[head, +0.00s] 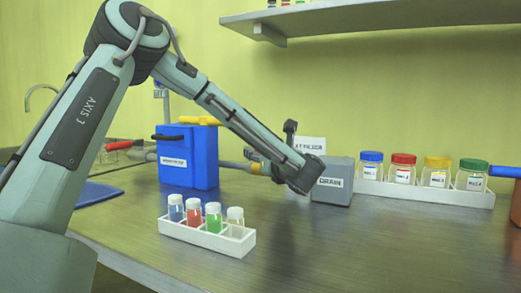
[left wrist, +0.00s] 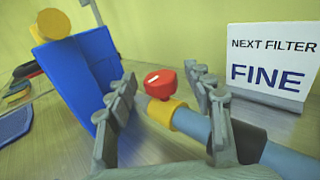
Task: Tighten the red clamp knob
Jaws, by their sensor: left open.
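The red clamp knob (left wrist: 160,83) sits on a yellow collar (left wrist: 174,114) around a blue-grey pipe (left wrist: 240,140) in the left wrist view. My left gripper (left wrist: 160,74) is open, with one finger on each side of the knob. Gaps show between the knob and both fingers, so it is not gripped. In the head view my left arm reaches down to the pipe right of the blue box, and its wrist hides the knob. My right gripper is not in view.
The blue box (head: 200,163) stands left of the wrist, and a grey drain block (head: 336,183) to its right. A white sign (left wrist: 268,65) reads "NEXT FILTER FINE". A vial rack (head: 205,240) stands in front; a jar tray (head: 430,195) is at right. A shelf (head: 390,17) hangs above.

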